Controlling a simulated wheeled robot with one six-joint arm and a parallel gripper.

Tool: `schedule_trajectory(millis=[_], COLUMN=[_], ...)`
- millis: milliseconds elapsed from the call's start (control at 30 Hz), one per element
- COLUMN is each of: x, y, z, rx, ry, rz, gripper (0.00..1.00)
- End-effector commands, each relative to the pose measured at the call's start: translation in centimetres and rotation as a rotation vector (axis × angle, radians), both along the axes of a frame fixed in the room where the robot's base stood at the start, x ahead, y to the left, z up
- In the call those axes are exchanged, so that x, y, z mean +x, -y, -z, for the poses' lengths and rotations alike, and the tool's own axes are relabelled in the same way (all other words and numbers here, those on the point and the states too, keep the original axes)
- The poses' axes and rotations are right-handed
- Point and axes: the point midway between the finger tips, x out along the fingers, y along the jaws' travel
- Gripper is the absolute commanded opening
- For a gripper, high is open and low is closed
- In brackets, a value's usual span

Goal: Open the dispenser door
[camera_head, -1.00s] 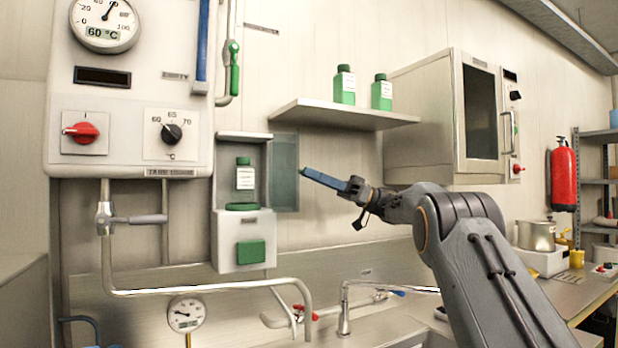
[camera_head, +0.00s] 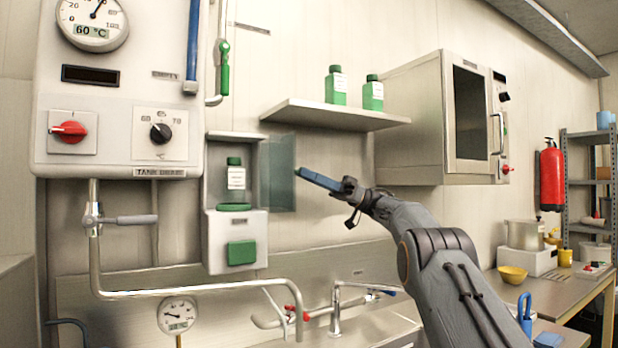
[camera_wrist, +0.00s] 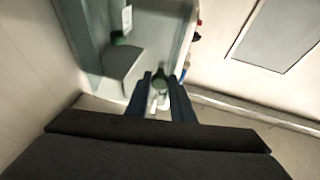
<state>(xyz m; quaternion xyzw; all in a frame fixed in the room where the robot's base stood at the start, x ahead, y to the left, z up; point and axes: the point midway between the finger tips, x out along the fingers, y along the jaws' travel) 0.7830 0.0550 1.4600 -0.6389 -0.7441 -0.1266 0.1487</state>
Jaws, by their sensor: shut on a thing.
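The dispenser (camera_head: 208,235) is a pale wall box with a green-capped bottle (camera_head: 236,178) in its open niche. Its bluish see-through door (camera_head: 278,185) stands swung out to the right of the niche. My gripper (camera_head: 303,174), with blue fingers, reaches in from the right to the door's outer edge. In the wrist view, the fingers (camera_wrist: 162,98) are close together around a small green and pale piece (camera_wrist: 160,72) at the door, seemingly its handle. The fingers hide part of that piece.
A shelf (camera_head: 330,113) with two green bottles sits above my gripper. A steel cabinet (camera_head: 415,150) hangs to the right. The tank panel (camera_head: 115,110) is left of the dispenser, and a pipe (camera_head: 200,291) and tap (camera_head: 335,315) are below.

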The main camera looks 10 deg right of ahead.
Motion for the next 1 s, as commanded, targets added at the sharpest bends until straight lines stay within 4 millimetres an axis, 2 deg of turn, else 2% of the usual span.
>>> schedule_trajectory(millis=[67,100,200,667,1000], x=[-0.1,-0.1,-0.1,-0.2,-1.1], y=[-0.1,-0.1,-0.1,-0.3,-2.4], z=[-0.5,-0.5,-0.4,-0.2,-0.2], rx=[0.004,0.004,0.003,0.0,0.0], ry=[0.005,0.005,0.004,0.001,-0.001], rz=[0.002,0.002,0.002,0.011,0.072], gripper=[0.0,0.26,0.4,0.4,0.4])
